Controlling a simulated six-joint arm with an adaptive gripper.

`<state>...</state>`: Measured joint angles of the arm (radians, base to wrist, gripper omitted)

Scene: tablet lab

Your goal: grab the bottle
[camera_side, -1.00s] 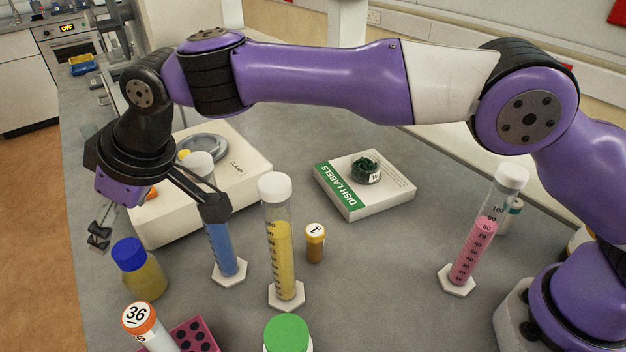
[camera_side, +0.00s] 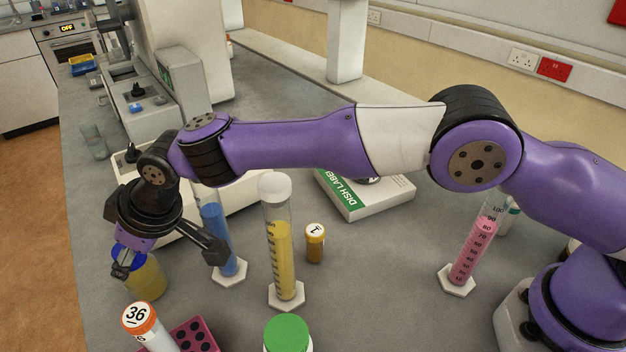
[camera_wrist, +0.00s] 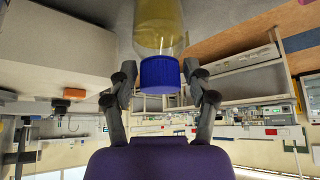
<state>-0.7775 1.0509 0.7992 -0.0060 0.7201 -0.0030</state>
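The bottle (camera_side: 150,281) with yellow contents and a blue cap stands upright at the left front of the bench. My gripper (camera_side: 121,266) is over its upper left part in the side view and hides some of the cap. In the wrist view, my gripper (camera_wrist: 161,72) has one finger on each side of the bottle (camera_wrist: 158,25), near its blue cap. The fingers look open, with small gaps beside the cap. I cannot tell their exact depth relative to the bottle.
A blue-filled cylinder (camera_side: 221,245) stands close right of my gripper, with a yellow-filled cylinder (camera_side: 282,262) beyond. An orange-capped tube (camera_side: 146,325) and pink rack (camera_side: 196,338) are in front. A small orange vial (camera_side: 315,245) and green-capped container (camera_side: 287,333) stand farther right.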

